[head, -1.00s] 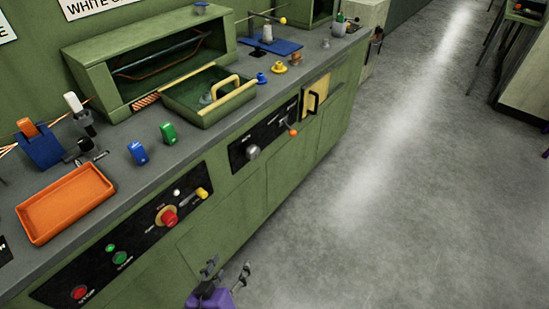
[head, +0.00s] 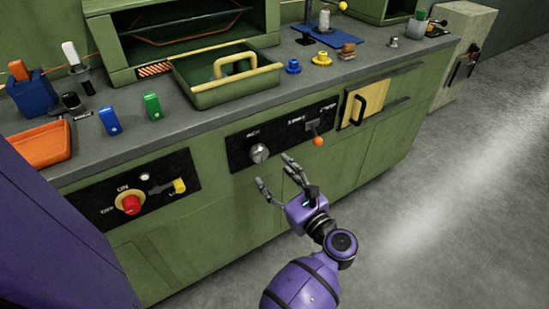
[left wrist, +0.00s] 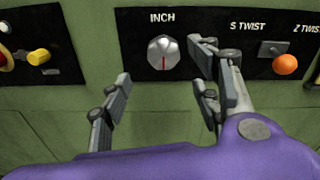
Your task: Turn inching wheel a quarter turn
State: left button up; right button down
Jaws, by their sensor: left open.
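The inching wheel (head: 259,153) is a silver faceted knob on a black panel on the green cabinet front. In the left wrist view the wheel (left wrist: 163,54) sits under the label INCH, with a red mark running roughly vertically on its face. My left gripper (head: 275,172) is open and empty, just in front of and below the wheel, apart from it. In the left wrist view its fingers (left wrist: 163,72) are spread, one low to the wheel's left, two to its right. My right gripper is not in view.
An orange-knobbed twist lever (head: 317,140) is right of the wheel on the same panel. A red knob (head: 131,204) and yellow handle (head: 180,186) are on the left panel. A green tray (head: 226,91) stands on the counter above. Open floor (head: 450,230) lies to the right.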

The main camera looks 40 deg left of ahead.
aim_at(260, 157)
pick_arm(q)
jog(key=x, duration=0.7)
jog(key=shift+p, duration=0.3)
jog(key=shift+w+a, duration=0.2)
jog(key=shift+a, duration=0.05)
jog(key=c, duration=1.1)
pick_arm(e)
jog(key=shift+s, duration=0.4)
pick_arm(q)
jog(key=shift+s+m, duration=0.1)
jog(key=shift+m, duration=0.3)
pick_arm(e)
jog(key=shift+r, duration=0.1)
